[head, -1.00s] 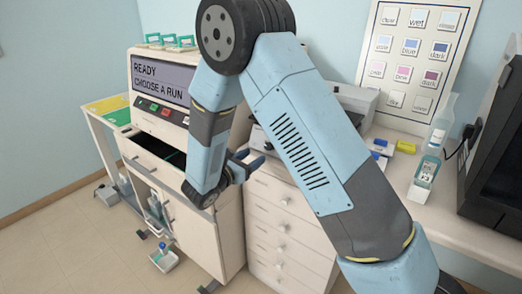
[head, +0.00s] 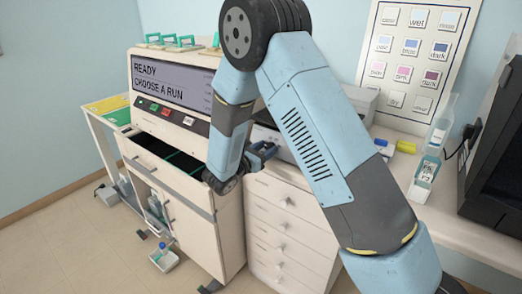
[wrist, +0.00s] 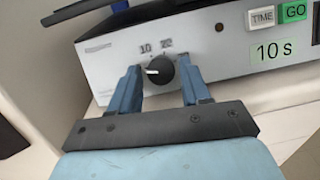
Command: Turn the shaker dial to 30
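The shaker's dial (wrist: 160,71) is a round black knob on a pale front panel in the wrist view. Its white mark points left, a little below the label 10. The labels 10 and 20 show above it; a further label at the right is largely hidden by a finger. My gripper (wrist: 158,66) is open, with one blue finger on each side of the dial and visible gaps. I cannot tell how far the tips reach along the knob. In the head view my gripper (head: 262,154) is at the shaker's front, and my arm hides the dial.
The shaker's TIME (wrist: 262,18) and GO (wrist: 293,11) buttons sit right of the dial, above a green "10 s" label (wrist: 275,50). A white drawer cabinet (head: 285,215) stands below. The staining machine (head: 170,90), with an open drawer, is at the left.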

